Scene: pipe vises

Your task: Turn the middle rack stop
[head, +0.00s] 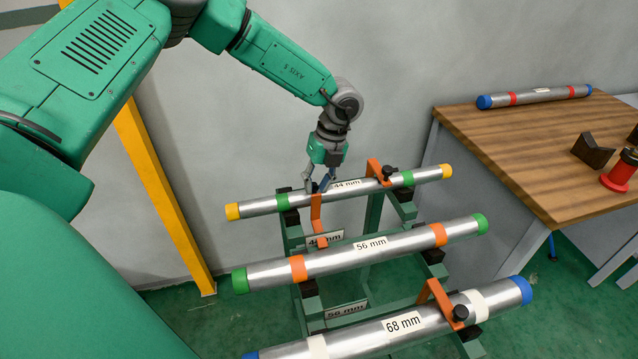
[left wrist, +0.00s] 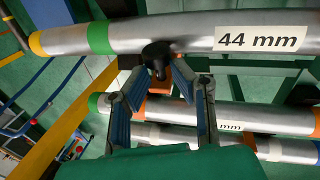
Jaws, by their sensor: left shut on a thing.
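My left gripper (head: 317,184) is at the 44 mm pipe (head: 262,207), left of its label. In the left wrist view, its blue-lined fingers (left wrist: 158,85) are on either side of a black knob (left wrist: 158,52), shut on it. An orange stop (head: 316,212) hangs from there down toward the middle, 56 mm pipe (head: 340,261); the fingers partly hide its top, and I cannot tell which pipe it belongs to. Another orange stop (head: 374,167) with a black knob stands up over the 44 mm pipe at right. My right gripper is not in view.
The 68 mm pipe (head: 360,341) lies at the front of the green rack (head: 375,213), with an orange stop (head: 437,296) over it. A wooden table (head: 510,140) at right carries a pipe (head: 540,95) and a red spool (head: 620,175). A yellow post (head: 160,190) stands at left.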

